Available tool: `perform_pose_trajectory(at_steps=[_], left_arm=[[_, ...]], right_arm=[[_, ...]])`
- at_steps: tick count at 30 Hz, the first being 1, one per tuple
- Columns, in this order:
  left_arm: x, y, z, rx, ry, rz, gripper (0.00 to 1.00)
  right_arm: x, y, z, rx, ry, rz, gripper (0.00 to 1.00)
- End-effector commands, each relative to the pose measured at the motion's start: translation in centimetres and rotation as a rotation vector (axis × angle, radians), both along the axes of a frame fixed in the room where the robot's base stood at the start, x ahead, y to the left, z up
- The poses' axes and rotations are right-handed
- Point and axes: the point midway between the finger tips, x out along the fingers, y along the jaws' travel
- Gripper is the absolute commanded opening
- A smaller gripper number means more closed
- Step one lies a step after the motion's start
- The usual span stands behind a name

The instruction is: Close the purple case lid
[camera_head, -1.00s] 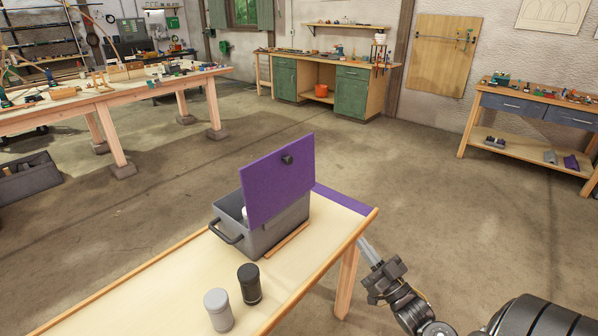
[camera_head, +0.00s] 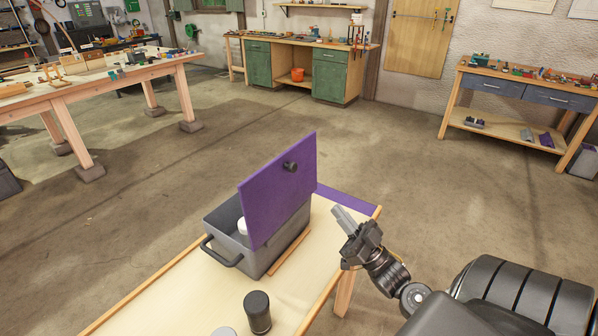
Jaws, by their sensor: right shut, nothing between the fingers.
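The case is a grey box (camera_head: 222,243) on a light wooden table, with a dark handle on its near left side. A white object (camera_head: 242,226) shows partly inside; the rest of the interior is hidden by the lid. My right gripper (camera_head: 345,220) is shut and empty, right of the case near the table's right edge, apart from the lid. My left gripper is not in view.
A black canister (camera_head: 257,312) and a grey one (camera_head: 223,332), cut off by the frame, stand on the near part of the table. A wooden strip (camera_head: 288,252) lies beside the case. A purple strip (camera_head: 345,199) runs along the table's far edge.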

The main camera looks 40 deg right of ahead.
Motion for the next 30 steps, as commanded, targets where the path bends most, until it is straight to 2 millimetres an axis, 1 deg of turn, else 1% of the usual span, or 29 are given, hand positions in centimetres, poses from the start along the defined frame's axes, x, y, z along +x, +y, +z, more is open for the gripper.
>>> perform_pose_trajectory(at_steps=[4,8,11,15,19,21,24,30], left_arm=[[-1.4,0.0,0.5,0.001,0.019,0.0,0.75],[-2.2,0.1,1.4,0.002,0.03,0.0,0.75],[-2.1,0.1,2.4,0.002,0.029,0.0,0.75],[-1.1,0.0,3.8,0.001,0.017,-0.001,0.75],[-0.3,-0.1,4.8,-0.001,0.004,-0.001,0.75],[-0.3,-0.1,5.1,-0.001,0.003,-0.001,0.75],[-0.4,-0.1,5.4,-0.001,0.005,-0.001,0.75],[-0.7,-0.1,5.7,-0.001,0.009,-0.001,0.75]], right_arm=[[0.2,-0.2,0.7,0.0,-0.001,-0.008,0.0],[1.6,0.1,2.2,0.0,-0.002,-0.009,0.0],[3.2,0.5,3.6,0.0,-0.003,-0.008,0.0],[5.5,1.2,5.6,0.0,-0.003,-0.007,0.0],[7.4,1.6,7.0,0.0,-0.002,-0.007,0.0],[8.6,1.9,6.6,0.002,0.001,-0.006,0.0],[9.8,2.3,6.4,0.001,0.001,-0.005,0.0],[11.0,2.6,6.0,0.001,0.001,-0.006,0.0]])
